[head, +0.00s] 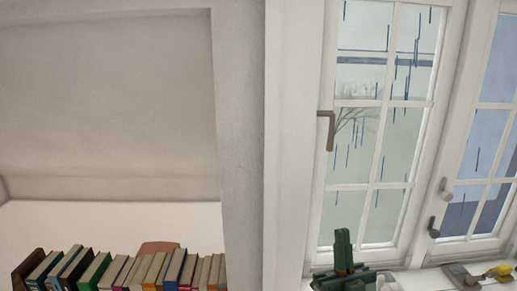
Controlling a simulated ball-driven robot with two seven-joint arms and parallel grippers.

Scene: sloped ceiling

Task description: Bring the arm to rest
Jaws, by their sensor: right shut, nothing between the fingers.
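My right gripper (343,240) is dark green and shows at the bottom of the head view, right of the middle. Its fingers point up, are shut together and hold nothing. It appears in front of the lower window frame and sill. The rest of the right arm is below the picture edge. My left gripper is not in view.
Small items, one yellow (498,270), lie on the sill at lower right. A row of books (125,272) stands at lower left in a recess beside a pale wall post (243,150).

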